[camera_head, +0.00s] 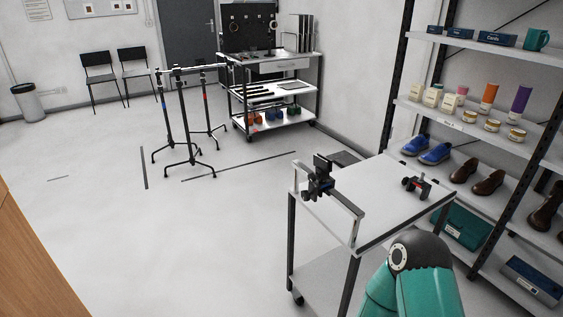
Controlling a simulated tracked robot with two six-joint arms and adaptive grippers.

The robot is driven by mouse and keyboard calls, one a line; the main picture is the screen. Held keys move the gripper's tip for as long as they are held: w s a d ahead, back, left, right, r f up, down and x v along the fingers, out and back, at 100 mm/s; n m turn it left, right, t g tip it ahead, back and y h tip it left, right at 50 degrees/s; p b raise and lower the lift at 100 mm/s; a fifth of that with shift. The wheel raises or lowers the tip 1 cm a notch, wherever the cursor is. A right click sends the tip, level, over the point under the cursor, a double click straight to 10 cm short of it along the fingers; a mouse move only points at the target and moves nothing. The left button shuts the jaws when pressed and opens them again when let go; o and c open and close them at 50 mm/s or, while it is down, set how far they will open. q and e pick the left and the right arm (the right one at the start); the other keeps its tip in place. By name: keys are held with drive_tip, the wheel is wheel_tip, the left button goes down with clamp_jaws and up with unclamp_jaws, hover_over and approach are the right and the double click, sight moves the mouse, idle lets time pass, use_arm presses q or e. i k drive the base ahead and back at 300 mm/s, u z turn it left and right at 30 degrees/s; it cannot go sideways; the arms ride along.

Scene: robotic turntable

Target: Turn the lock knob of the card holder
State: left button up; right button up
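A small black device (318,178) stands at the left edge of the white cart top, by the cart's rail. A small black piece with red parts (416,187) lies on the cart top to its right. I cannot tell which of the two is the card holder, and no lock knob can be made out at this size. Part of my teal arm shows at the bottom right, in front of the cart. Neither of my grippers shows in the head view.
The white cart (372,222) stands at right centre, with a shelf rack (465,46) of shoes and jars behind it. Black stands (180,115) and another cart (272,102) are farther back. The floor (170,235) to the left is clear. A wooden surface (28,270) fills the lower left corner.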

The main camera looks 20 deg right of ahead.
sight(311, 177)
drive_tip(key=z, duration=0.05)
drive_tip(key=i, duration=0.85)
drive_tip(key=z, duration=0.7)
